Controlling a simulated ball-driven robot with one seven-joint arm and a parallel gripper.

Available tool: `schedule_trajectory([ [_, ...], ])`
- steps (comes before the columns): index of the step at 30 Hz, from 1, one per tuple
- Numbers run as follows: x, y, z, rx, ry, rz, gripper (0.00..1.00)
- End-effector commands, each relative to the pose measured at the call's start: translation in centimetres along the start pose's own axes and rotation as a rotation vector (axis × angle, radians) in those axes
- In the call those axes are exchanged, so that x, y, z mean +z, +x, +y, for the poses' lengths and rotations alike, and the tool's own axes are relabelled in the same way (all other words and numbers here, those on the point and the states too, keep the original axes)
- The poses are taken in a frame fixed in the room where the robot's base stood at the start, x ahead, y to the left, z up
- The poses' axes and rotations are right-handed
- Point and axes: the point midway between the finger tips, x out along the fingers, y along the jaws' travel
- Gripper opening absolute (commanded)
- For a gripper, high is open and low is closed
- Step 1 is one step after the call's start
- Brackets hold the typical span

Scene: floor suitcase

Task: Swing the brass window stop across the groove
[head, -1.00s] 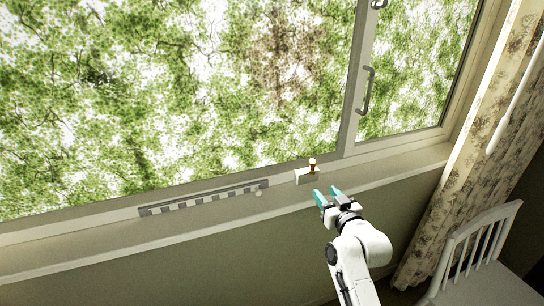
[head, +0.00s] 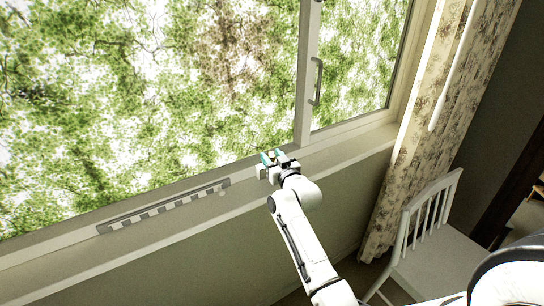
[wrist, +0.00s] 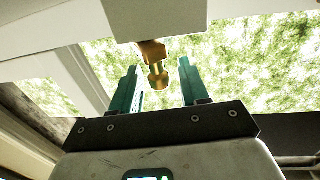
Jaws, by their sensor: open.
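The brass window stop (wrist: 156,72) is a small knob on a short arm. In the wrist view it hangs from a pale block (wrist: 150,14) and lies between the two teal fingers of my gripper (wrist: 158,68). The fingers are open, with a gap on either side of the stop. In the head view my gripper (head: 272,157) is at the window sill, right at the pale block (head: 261,172). There the stop is mostly hidden by the fingers. I cannot make out the groove clearly.
A slotted grey strip (head: 165,207) lies along the sill to the left. A window frame upright with a handle (head: 319,82) stands to the right. A patterned curtain (head: 425,120) and a white chair (head: 430,240) are further right. The wall below the sill is clear.

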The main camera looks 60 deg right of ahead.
Motion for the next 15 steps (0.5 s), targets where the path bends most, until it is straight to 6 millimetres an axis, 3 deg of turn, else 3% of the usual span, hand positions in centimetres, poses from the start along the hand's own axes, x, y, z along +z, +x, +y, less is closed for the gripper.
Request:
schedule_trajectory([
  [10,-0.02,0.32,-0.02,0.000,0.000,0.001,0.44],
  [15,-0.02,0.31,-0.02,0.000,0.000,0.000,0.27],
])
